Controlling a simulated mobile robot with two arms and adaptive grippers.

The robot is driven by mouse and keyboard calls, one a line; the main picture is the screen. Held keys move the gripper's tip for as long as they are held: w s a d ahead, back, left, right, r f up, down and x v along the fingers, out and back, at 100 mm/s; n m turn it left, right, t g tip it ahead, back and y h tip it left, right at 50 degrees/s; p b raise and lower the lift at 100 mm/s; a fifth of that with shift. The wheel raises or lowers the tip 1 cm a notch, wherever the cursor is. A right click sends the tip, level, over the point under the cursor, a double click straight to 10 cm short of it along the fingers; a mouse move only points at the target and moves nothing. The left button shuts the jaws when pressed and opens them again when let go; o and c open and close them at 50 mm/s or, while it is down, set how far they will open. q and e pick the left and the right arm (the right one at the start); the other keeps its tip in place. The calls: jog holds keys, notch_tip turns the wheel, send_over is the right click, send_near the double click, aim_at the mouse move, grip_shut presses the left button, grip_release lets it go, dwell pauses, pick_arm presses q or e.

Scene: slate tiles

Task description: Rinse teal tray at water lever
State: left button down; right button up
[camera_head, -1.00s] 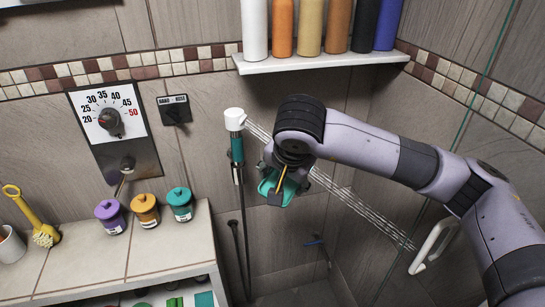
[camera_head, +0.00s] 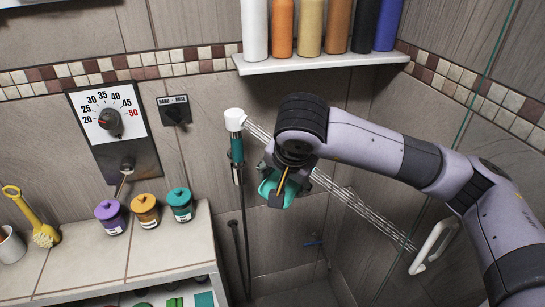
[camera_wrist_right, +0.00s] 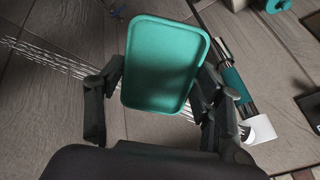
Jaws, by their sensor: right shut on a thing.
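The teal tray (camera_head: 269,187) is under my right wrist in the head view, mostly hidden by the gripper. The right wrist view shows its flat face and raised rim (camera_wrist_right: 165,62). My right gripper (camera_wrist_right: 158,88) is shut on the tray, with a finger at each side. Water streams from the white shower head (camera_head: 235,119), down to the right, past the tray and behind my wrist. The shower head also shows in the right wrist view (camera_wrist_right: 258,130). The water lever (camera_head: 176,111) is on a dark plate marked HAND and HOSE. My left gripper is not in view.
A temperature dial (camera_head: 110,121) is on the wall at left. Purple, orange and teal jars (camera_head: 180,204) stand on the tiled counter (camera_head: 90,262), with a yellow brush (camera_head: 45,235) at its left. A shelf (camera_head: 320,62) with several bottles is above. A glass panel with a white handle (camera_head: 434,246) is at right.

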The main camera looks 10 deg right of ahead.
jog(key=shift+s+a+r, duration=0.1)
jog(key=shift+s+r, duration=0.7)
jog(key=shift+s, duration=0.2)
jog(key=shift+s+a+r, duration=0.1)
jog(key=shift+s+r, duration=0.7)
jog(key=shift+s, duration=0.15)
